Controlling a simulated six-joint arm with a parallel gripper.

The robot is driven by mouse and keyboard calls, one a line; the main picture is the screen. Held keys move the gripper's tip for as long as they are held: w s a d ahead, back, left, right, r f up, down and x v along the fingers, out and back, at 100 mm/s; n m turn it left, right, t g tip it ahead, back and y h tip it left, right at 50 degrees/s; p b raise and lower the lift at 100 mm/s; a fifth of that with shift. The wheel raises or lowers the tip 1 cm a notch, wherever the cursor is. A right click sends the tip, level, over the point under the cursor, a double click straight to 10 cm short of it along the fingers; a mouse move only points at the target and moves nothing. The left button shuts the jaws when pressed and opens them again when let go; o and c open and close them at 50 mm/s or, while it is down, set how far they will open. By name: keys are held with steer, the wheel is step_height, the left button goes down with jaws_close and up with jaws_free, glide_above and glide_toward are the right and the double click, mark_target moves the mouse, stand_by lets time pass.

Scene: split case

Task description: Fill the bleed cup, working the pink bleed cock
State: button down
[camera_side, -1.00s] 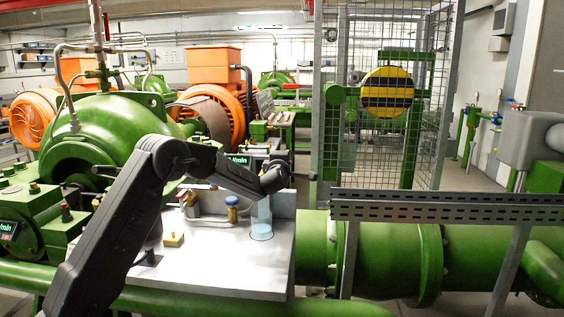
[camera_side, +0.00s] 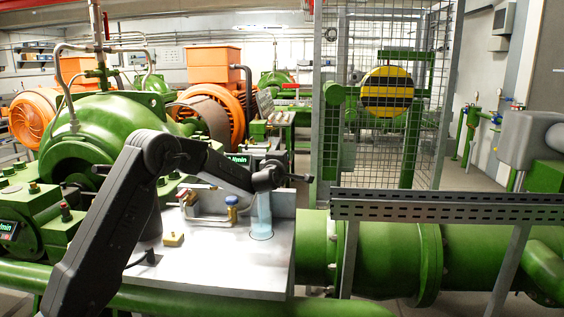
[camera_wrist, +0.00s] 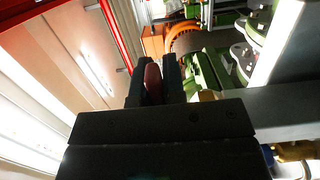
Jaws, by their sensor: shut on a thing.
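The bleed cup (camera_side: 261,219) is a clear, bluish cylinder standing upright on the pale plate (camera_side: 215,269), below my gripper. Bluish colour shows inside it, but I cannot read a fill level. My gripper (camera_side: 288,178) is above the cup, in front of the grey upright panel. In the wrist view, the pink bleed cock (camera_wrist: 153,80) shows as a dull pink-red piece between the two dark fingers, and my gripper is shut on it. In the side view the cock is hidden by my gripper. I cannot tell how far it is turned.
A blue-capped brass fitting (camera_side: 232,209) stands left of the cup. A perforated grey rail (camera_side: 450,208) and a wire mesh guard (camera_side: 385,100) stand to the right. The plate's front is clear.

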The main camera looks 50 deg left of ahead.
steer(key=c, duration=1.2)
jaws_free()
steer(key=v, duration=1.3)
steer(key=shift+s+d, duration=0.3)
